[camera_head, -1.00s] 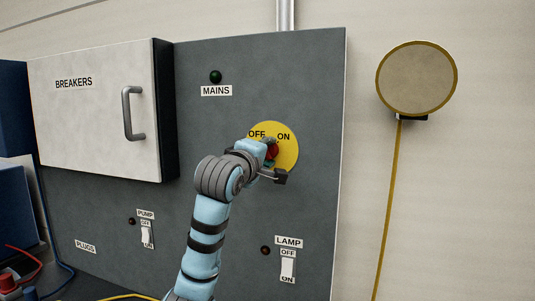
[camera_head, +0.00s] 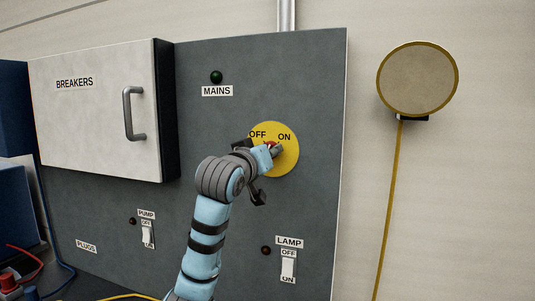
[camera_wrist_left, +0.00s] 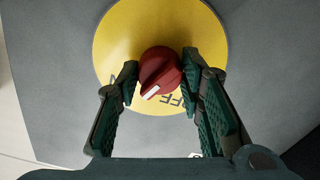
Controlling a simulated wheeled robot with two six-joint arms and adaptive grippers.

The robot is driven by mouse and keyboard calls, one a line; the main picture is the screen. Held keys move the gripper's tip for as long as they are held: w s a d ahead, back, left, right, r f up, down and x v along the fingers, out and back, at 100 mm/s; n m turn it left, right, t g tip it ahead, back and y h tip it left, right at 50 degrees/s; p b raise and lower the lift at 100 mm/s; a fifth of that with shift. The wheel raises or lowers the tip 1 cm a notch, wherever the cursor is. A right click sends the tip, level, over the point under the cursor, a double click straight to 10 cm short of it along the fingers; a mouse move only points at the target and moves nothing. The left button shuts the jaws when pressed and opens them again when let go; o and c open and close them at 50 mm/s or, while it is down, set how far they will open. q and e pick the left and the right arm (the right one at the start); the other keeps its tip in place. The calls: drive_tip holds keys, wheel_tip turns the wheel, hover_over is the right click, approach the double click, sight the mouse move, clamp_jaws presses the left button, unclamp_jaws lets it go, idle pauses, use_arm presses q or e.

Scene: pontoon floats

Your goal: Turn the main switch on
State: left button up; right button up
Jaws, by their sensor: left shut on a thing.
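The main switch is a red knob (camera_wrist_left: 160,72) on a yellow disc (camera_head: 287,161) marked OFF and ON, on the grey panel. My left gripper (camera_head: 269,149) is at the disc, its fingers either side of the knob and shut on it. In the left wrist view the knob sits between the fingertips (camera_wrist_left: 158,78). In the head view the gripper covers most of the knob. The MAINS lamp (camera_head: 216,77) is dark green. My right gripper is not in view.
A white breaker box (camera_head: 95,120) with a grey handle juts out at the left. PUMP (camera_head: 148,234) and LAMP (camera_head: 288,267) rocker switches sit low on the panel. A round tan disc (camera_head: 417,78) with a yellow cord is on the wall at the right.

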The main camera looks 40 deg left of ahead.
use_arm(q)
drive_tip(key=shift+r+m, duration=0.2)
drive_tip(key=shift+m, duration=1.7)
drive_tip(key=o, duration=1.2)
drive_tip(key=shift+f, duration=0.1)
drive_tip(key=shift+c, duration=0.2)
drive_tip(key=v, duration=1.2)
drive_tip(key=shift+w, duration=0.1)
